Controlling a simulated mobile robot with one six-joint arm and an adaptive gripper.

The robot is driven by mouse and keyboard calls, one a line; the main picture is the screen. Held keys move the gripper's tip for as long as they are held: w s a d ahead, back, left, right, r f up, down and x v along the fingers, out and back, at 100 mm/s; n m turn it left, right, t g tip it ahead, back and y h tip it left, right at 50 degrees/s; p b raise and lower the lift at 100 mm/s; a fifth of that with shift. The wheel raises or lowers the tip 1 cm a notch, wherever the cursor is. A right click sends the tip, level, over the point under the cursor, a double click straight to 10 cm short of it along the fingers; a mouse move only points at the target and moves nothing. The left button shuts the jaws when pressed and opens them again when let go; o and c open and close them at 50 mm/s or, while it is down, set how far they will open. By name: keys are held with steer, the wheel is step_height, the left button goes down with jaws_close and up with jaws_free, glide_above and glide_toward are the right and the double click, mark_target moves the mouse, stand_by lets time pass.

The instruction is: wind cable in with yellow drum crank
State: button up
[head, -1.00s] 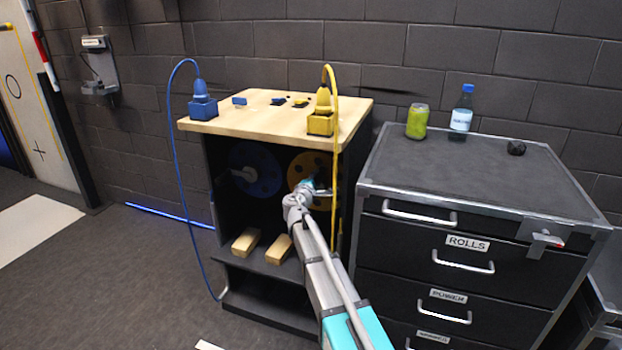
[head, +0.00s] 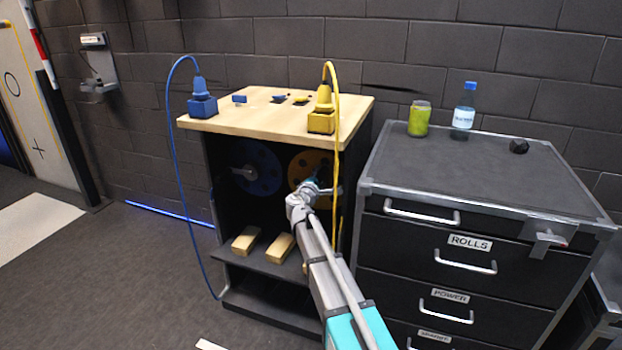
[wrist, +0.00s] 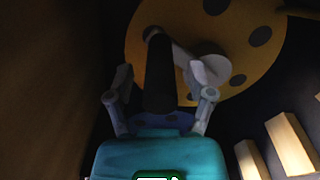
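The yellow drum (head: 302,164) is in the right half of the dark cabinet, partly behind my arm. In the wrist view the drum (wrist: 232,24) has dark round holes and a grey crank arm (wrist: 185,55) with a dark handle (wrist: 160,75). My gripper (wrist: 160,88) is open, its fingers on either side of the handle, with gaps visible on both sides. In the head view my gripper (head: 318,190) is small and in front of the drum. The yellow cable (head: 337,125) hangs from a yellow plug (head: 324,98) over the cabinet's front.
A blue drum (head: 258,170) sits left of the yellow one, with a blue cable (head: 178,150) outside the cabinet. Two wooden blocks (head: 280,247) lie on the shelf below. A dark drawer unit (head: 455,180) stands close on the right. Floor at left is clear.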

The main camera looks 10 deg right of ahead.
steer(key=shift+s+a, duration=0.1)
steer(key=v, duration=1.2)
stand_by(0.6)
steer(key=n, duration=0.8)
steer(key=s+n, duration=0.1)
steer(key=n, duration=0.3)
steer(key=shift+a, duration=0.1)
steer(key=x, duration=1.3)
steer(key=shift+w, duration=0.3)
